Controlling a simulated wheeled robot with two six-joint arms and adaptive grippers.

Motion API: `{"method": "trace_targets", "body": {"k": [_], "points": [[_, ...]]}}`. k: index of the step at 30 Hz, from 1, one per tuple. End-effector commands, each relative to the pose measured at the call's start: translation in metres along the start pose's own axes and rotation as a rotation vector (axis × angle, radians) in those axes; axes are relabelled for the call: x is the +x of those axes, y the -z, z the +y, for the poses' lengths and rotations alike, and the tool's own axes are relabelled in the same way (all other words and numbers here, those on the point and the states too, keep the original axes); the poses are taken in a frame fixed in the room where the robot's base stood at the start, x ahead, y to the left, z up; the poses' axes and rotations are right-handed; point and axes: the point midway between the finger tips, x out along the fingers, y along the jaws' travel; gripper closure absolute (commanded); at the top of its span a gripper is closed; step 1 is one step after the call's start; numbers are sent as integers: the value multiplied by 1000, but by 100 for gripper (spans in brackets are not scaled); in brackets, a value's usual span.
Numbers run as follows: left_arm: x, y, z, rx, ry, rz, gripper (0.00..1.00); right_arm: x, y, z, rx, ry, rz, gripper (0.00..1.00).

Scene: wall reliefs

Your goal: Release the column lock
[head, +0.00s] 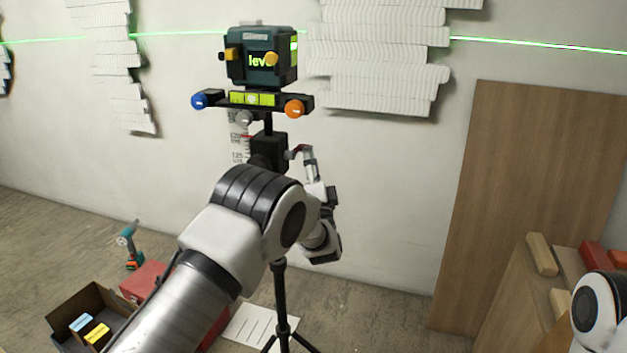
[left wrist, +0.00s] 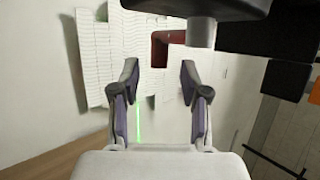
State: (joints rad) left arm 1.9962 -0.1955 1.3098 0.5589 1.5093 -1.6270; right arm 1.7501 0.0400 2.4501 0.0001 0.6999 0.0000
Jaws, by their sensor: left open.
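The laser level (head: 262,55) sits on a black tripod (head: 280,300) in the head view. On its black column block (head: 268,148) a small dark red lever (head: 296,151) sticks out to the right, apparently the column lock. In the left wrist view the red lever (left wrist: 160,40) is beyond the fingertips, near the middle of the gap, beside a grey cylinder (left wrist: 201,33). My right gripper is out of view.
Blue (head: 199,101) and orange (head: 294,109) knobs flank the bubble vial (head: 252,99). Wall reliefs (head: 380,55) hang behind. A wooden board (head: 530,190) leans at right.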

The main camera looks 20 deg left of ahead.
Motion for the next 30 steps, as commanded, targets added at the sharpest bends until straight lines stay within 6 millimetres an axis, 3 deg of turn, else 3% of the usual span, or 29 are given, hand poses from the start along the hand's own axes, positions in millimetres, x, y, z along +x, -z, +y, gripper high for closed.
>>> {"method": "trace_targets", "body": {"k": [3, 9, 22, 26, 29, 30], "points": [[-34, 1, 1, 2, -4, 4, 55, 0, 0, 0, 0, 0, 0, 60], [-71, 0, 1, 1, -2, 2, 55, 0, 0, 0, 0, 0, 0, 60], [-83, -4, 7, 6, -12, -3, 55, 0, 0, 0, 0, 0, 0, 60], [-102, -49, 40, 58, -90, -53, 55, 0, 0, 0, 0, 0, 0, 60], [-147, -102, 84, 131, -278, -62, 55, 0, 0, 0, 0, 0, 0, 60], [-172, -122, 103, 129, -382, -64, 55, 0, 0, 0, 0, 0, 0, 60]]}}
